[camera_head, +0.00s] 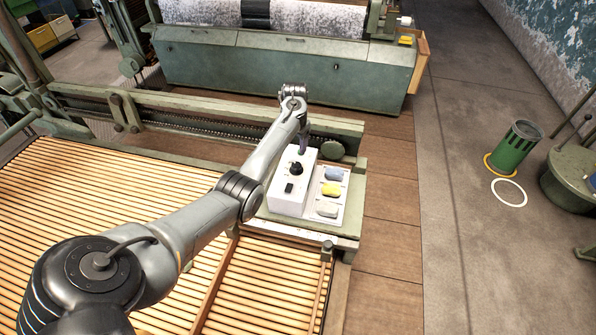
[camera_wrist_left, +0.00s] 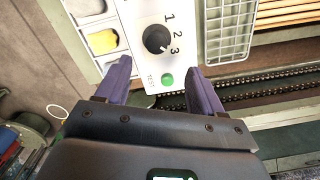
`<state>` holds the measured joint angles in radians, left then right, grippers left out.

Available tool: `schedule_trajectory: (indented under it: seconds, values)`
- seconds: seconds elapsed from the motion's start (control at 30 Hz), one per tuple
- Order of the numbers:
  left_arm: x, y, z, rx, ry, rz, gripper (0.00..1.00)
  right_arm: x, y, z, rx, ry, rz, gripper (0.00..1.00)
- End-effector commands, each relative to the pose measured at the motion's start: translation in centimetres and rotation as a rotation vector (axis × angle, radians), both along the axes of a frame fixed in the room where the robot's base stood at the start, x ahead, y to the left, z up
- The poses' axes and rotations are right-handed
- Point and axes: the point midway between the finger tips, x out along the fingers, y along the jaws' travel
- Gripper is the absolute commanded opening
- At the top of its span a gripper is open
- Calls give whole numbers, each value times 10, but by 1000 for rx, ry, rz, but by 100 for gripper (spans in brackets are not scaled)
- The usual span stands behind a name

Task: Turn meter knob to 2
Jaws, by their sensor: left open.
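The meter is a white box (camera_head: 290,190) on the green end of the frame, with a black knob (camera_head: 295,168) on its top face. In the left wrist view the knob (camera_wrist_left: 155,39) has the numbers 1, 2 and 3 beside it. A white mark on its lower right edge appears to point towards 3. A green button (camera_wrist_left: 167,80) marked TEST is near it. My left gripper (camera_head: 302,148) is above the far end of the box. In its wrist view the two purple fingers (camera_wrist_left: 160,67) are apart, with nothing between them, and short of the knob. My right gripper is out of view.
Beside the box a white tray (camera_head: 345,205) holds a blue piece (camera_head: 334,174), a yellow piece (camera_head: 331,189) and a paler piece (camera_head: 327,210). A white wire rack (camera_wrist_left: 229,30) is close to the meter.

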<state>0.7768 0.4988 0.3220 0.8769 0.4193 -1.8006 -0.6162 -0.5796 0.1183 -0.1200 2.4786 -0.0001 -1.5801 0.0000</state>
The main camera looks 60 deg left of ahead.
Motion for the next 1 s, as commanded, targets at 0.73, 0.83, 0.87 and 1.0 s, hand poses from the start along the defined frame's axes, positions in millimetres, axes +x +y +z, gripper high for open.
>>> schedule_trajectory:
  seconds: [0.73,0.83,0.87,1.0]
  values:
    - [6,-2,-91,-1,-17,-3,67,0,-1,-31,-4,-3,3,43]
    - [6,-2,-98,-1,-17,-3,67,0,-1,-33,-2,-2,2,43]
    - [6,-1,-99,0,-17,-3,67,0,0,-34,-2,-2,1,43]
    - [6,-1,-102,0,-17,-3,67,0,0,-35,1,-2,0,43]
